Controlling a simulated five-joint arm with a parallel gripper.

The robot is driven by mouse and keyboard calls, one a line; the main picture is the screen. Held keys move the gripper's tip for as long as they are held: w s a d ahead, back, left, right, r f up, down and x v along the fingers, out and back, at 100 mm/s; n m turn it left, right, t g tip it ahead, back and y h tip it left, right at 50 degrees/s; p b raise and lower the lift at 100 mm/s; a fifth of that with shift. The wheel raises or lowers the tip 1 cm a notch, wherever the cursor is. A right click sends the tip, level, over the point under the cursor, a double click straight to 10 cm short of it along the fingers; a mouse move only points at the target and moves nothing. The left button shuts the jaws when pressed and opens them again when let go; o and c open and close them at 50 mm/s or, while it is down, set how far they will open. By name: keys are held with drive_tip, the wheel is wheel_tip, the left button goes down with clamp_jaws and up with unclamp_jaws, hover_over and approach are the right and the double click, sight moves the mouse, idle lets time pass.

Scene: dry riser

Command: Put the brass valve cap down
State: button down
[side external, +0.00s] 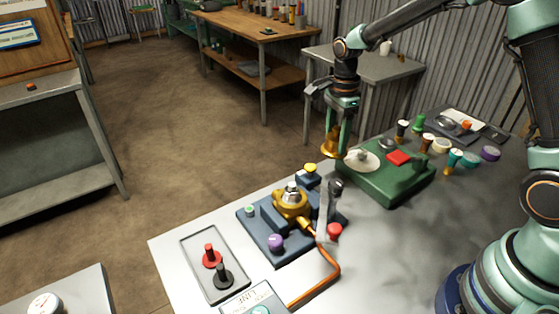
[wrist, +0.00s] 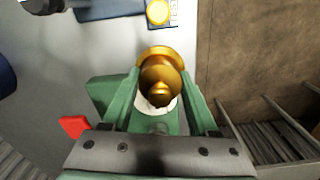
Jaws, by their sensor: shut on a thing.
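The brass valve cap (side external: 331,144) is a gold, flared piece held between the two green fingers of my gripper (side external: 335,132). In the wrist view the cap (wrist: 162,78) sits between the fingertips (wrist: 165,85), with its wide flange away from the palm. My gripper is shut on it, in the air by the left edge of a green block (side external: 388,180). A white round pad (side external: 362,163) lies on that block. In the wrist view the pad (wrist: 148,108) is partly hidden behind the cap. I cannot tell the exact gap between cap and block.
A blue fixture (side external: 272,240) with a brass valve (side external: 291,202) and copper pipe (side external: 328,275) stands left of the block. A tray (side external: 213,262) lies front left. Grey tabletop is clear at right.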

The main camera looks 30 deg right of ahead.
wheel_tip(320, 180, up, 10)
drive_tip(key=shift+a, duration=0.1)
drive_tip(key=s+a+r, duration=0.2)
drive_tip(key=a+r, duration=0.3)
drive_tip(key=a, duration=0.4)
wheel_tip(320, 180, up, 4)
drive_tip(key=f, duration=0.1)
hover_over(292, 184)
wheel_tip(292, 184, down, 19)
drive_tip(key=shift+f, duration=0.25)
drive_tip(key=shift+c, duration=0.8)
unclamp_jaws()
drive_tip(key=shift+f, duration=0.1)
